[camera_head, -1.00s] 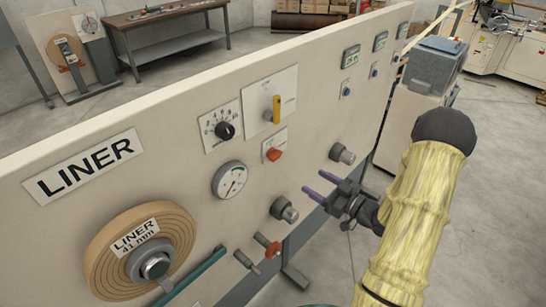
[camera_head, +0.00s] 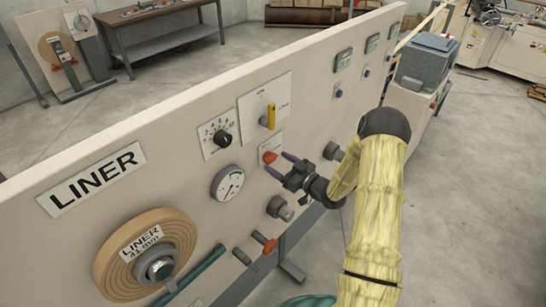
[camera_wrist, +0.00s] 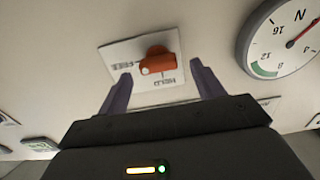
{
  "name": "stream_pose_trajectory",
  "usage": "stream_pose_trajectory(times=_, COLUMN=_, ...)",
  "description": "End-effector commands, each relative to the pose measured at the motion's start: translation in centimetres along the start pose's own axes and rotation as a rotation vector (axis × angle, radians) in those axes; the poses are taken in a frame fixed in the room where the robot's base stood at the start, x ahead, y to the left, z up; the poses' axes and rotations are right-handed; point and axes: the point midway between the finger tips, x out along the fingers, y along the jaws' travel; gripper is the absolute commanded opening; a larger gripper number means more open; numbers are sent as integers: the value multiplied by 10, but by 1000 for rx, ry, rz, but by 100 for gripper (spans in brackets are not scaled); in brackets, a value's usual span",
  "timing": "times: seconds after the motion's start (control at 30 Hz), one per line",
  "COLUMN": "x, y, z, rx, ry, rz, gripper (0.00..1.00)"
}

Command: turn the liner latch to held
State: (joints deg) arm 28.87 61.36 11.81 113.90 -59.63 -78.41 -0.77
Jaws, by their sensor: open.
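The liner latch (camera_head: 270,157) is a small orange-red knob on a white plate on the beige panel. In the wrist view the latch (camera_wrist: 158,61) shows upside down, its white-dotted end toward the lower left. The plate (camera_wrist: 121,51) carries the words FREE, at the left, and HELD, below the knob; both are partly readable. My gripper (camera_head: 280,165) is open, just in front of the latch. In the wrist view my gripper (camera_wrist: 161,72) has one finger on each side of the knob, with gaps; I see no contact.
A yellow handle (camera_head: 271,116) and a black dial knob (camera_head: 222,138) sit above the latch. A pressure gauge (camera_head: 228,184) is at its lower left. Grey round knobs (camera_head: 280,208) and a red-orange lever (camera_head: 268,244) stick out below.

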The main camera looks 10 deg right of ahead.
Motion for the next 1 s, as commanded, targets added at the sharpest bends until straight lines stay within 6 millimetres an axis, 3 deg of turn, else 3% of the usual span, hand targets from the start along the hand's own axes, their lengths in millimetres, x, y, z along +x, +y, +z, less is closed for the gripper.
stream_pose_trajectory(times=0.2, x=22, y=1, z=-1, rx=1, ry=0, rz=1, gripper=67)
stream_pose_trajectory(times=0.5, x=24, y=1, z=0, rx=0, ry=0, rz=2, gripper=67)
stream_pose_trajectory(times=0.73, x=24, y=1, z=0, rx=0, ry=0, rz=1, gripper=23)
stream_pose_trajectory(times=0.8, x=29, y=-7, z=0, rx=2, ry=0, rz=0, gripper=23)
stream_pose_trajectory(times=1.0, x=26, y=-2, z=1, rx=-10, ry=1, rz=-4, gripper=23)
